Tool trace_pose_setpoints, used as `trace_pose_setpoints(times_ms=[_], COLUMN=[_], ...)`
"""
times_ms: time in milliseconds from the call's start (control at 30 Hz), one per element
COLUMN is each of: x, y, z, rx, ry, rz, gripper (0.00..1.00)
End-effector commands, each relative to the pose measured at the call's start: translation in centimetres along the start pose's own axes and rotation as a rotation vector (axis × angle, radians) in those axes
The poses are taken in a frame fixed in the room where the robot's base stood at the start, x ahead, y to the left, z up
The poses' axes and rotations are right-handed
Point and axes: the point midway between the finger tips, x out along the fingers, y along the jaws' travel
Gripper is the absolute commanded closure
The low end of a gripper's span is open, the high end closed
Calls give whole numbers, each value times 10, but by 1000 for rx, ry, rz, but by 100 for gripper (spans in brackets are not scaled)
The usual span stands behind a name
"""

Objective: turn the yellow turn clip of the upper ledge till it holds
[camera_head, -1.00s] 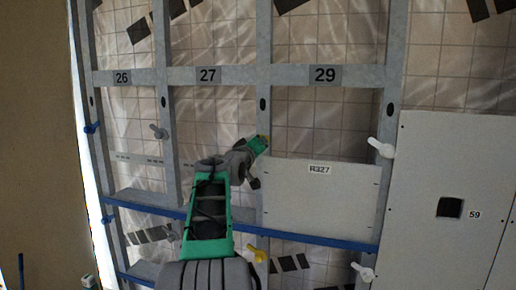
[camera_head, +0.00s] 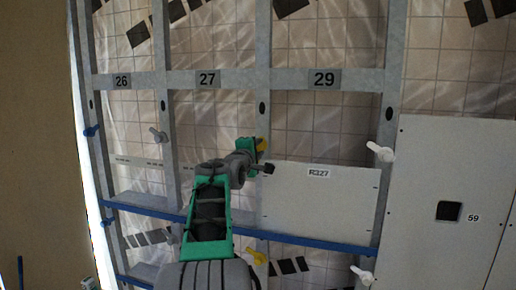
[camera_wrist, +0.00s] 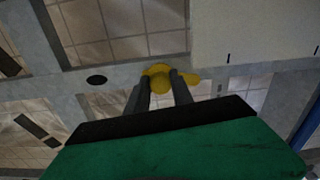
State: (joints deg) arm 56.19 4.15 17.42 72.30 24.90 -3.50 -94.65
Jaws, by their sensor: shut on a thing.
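The upper yellow turn clip (camera_head: 262,144) sits on the grey post between the bays marked 27 and 29, near the top left corner of the white panel R327 (camera_head: 330,205). In the wrist view the yellow clip (camera_wrist: 158,76) is between the fingertips of my gripper (camera_wrist: 160,88), which is shut on it. The clip's lever points right along the post, close beside the panel edge (camera_wrist: 235,50); whether it overlaps the panel is unclear. My gripper (camera_head: 257,147) partly hides the clip in the head view. The panel stands above the blue ledge (camera_head: 310,242).
Another yellow clip (camera_head: 256,256) is on the same post below the blue ledge. White clips (camera_head: 380,151) are on the right post, and a grey clip (camera_head: 158,135) on the left. A large white panel (camera_head: 430,190) covers the right side. The bay above R327 is open.

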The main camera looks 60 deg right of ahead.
Motion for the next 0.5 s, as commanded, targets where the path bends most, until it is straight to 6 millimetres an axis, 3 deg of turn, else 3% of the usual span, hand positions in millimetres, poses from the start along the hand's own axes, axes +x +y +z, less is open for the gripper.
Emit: trace_pose_setpoints(times_ms=[500], x=[0], y=[1], z=[0], rx=[-212], ry=[1], rz=[1], gripper=[100])
